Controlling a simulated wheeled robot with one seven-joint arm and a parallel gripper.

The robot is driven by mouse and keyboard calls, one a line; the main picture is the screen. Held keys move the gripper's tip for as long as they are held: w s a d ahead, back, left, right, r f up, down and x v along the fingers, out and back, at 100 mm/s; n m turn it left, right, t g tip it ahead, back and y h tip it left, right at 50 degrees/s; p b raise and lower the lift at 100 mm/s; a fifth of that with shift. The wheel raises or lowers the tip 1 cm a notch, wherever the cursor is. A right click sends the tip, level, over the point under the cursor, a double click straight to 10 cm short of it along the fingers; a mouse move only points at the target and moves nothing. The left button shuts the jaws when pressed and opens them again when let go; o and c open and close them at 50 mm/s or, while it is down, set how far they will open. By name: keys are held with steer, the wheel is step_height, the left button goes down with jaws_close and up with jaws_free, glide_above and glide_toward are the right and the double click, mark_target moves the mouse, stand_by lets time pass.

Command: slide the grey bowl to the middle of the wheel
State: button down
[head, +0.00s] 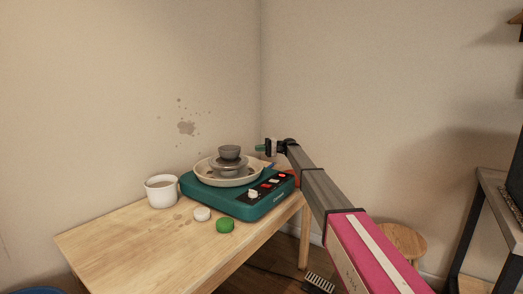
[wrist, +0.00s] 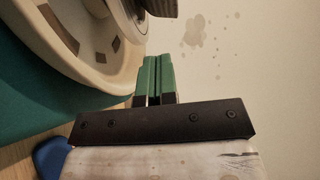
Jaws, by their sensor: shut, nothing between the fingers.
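The small grey bowl (head: 229,152) sits on the grey wheel head (head: 229,163) in the middle of the cream splash pan (head: 206,177) of the teal pottery wheel (head: 236,208). Whether the bowl is exactly centred is hard to tell. My gripper (head: 260,148) is at the right of the bowl, apart from it, near the pan's right rim. Its green fingers (wrist: 158,76) are shut together with nothing between them in the wrist view. The wrist view also shows the pan (wrist: 92,70) at the left and a cut-off grey edge (wrist: 160,8) at the top.
The wheel stands on a wooden table (head: 130,235) against the wall corner. A white mug (head: 161,192), a white round piece (head: 202,214) and a green round piece (head: 225,226) are left and front of it. A stool (head: 403,240) stands at the right.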

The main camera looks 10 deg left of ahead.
mark_target(242, 158)
steer(key=s+a, duration=0.5)
steer(key=a, duration=0.1)
steer(key=shift+s, duration=0.3)
steer(key=shift+s+a, duration=0.2)
steer(key=shift+s, duration=0.3)
steer(key=shift+s, duration=0.1)
steer(key=shift+s+a, duration=0.2)
steer(key=shift+s, duration=0.35)
steer(key=shift+s+a, duration=0.15)
steer(key=shift+s, duration=0.4)
steer(key=shift+w, duration=0.1)
steer(key=shift+w, duration=0.1)
